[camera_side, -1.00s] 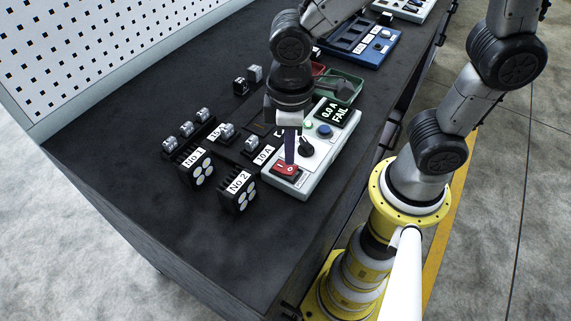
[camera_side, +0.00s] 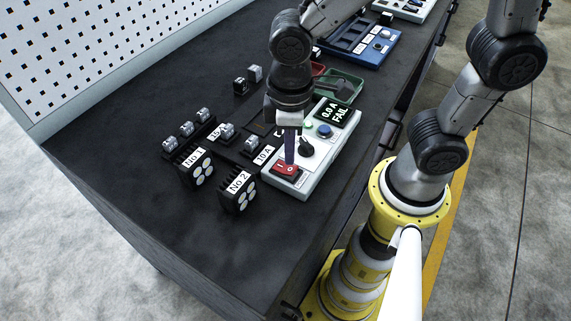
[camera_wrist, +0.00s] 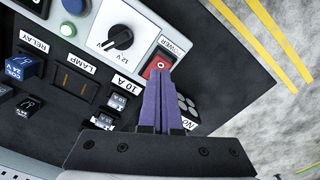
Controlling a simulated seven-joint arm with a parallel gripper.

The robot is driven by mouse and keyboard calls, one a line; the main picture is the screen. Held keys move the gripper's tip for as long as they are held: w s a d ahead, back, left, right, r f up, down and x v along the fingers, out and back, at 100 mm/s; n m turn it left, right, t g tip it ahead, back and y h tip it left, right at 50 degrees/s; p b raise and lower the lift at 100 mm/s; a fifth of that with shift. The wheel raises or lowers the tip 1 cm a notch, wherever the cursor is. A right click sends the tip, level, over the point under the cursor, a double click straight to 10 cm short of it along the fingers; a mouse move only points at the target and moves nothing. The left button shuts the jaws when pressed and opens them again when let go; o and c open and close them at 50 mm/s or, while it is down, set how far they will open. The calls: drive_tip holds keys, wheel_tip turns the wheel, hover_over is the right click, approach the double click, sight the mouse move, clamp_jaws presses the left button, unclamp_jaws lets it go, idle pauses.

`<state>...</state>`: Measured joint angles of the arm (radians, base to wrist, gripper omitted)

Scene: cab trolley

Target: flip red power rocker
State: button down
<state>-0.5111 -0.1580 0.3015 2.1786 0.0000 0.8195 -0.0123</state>
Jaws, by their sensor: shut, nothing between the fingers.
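The red power rocker (camera_side: 285,169) sits at the near end of the pale grey tester box (camera_side: 318,172). My gripper (camera_side: 289,160) is shut and empty, pointing down with its purple fingertips at the rocker. In the side view the tips look in contact with the rocker or just above it; I cannot tell which. In the wrist view the fingers (camera_wrist: 160,75) lie over the near part of the red rocker (camera_wrist: 157,66), hiding some of it. The box's display (camera_side: 334,113) reads "0.0 A FAIL".
A black selector knob (camera_side: 306,147) and a blue button (camera_side: 324,131) are on the box beside the gripper. Red and green trays lie behind. The front left of the bench is clear.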

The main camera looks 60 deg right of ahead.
sight(289, 169)
drive_tip(key=shift+f, duration=1.4)
idle(0.6)
drive_tip(key=shift+r, duration=3.6)
drive_tip(key=s+d+r+m+t, duration=0.2)
drive_tip(key=s+d+r+m, duration=0.1)
drive_tip(key=d, duration=0.3)
drive_tip(key=s+d+r+m+t, duration=0.3)
drive_tip(key=d, duration=0.3)
drive_tip(key=shift+d+r+t, duration=0.2)
drive_tip(key=shift+d+t, duration=0.1)
